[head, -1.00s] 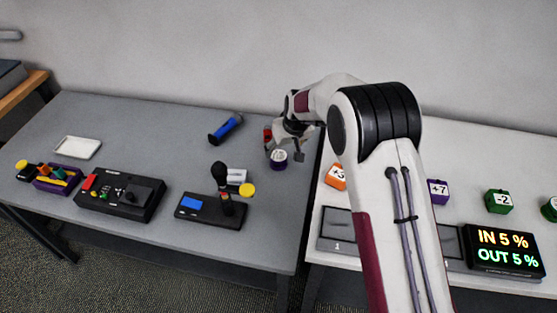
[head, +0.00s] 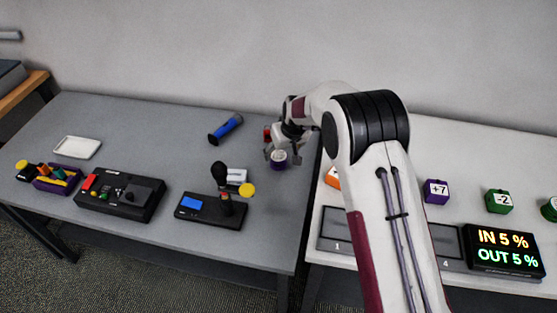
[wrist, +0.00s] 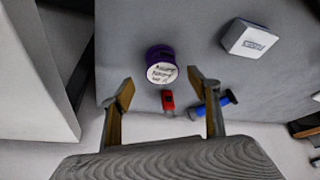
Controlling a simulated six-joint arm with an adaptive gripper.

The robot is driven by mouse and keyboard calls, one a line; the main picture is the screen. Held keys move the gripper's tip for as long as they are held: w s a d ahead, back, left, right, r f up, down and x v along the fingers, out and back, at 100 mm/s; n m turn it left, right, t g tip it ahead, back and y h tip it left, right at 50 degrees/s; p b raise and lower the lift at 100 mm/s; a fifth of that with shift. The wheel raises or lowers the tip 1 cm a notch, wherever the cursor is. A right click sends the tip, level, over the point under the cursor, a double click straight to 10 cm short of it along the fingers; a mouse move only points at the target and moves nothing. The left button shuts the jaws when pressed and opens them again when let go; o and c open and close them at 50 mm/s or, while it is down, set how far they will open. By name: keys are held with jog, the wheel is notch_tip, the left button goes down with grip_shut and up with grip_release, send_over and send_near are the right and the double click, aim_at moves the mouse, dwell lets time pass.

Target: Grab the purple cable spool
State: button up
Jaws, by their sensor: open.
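The purple cable spool (head: 279,160) stands near the right edge of the grey table, with a white top. In the wrist view the spool (wrist: 160,54) shows a white label with handwriting, and it lies ahead of the fingertips, roughly centred between them. My gripper (head: 280,149) is at the spool in the head view and partly covers it. In the wrist view my gripper (wrist: 160,80) has its two fingers spread wide with nothing between the tips. I cannot tell whether a finger touches the spool.
A red object (wrist: 168,100) lies close beside the spool. A blue cylinder (head: 226,129), a white box (head: 236,176) and a black device with a blue screen (head: 211,208) are to the left. A gap (head: 313,185) separates the grey table from the white one, which bears numbered cubes.

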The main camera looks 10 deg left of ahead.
aim_at(279, 156)
jog(key=shift+x, duration=2.5)
jog(key=shift+s+a, duration=0.1)
jog(key=shift+a, duration=0.1)
jog(key=c, duration=1.3)
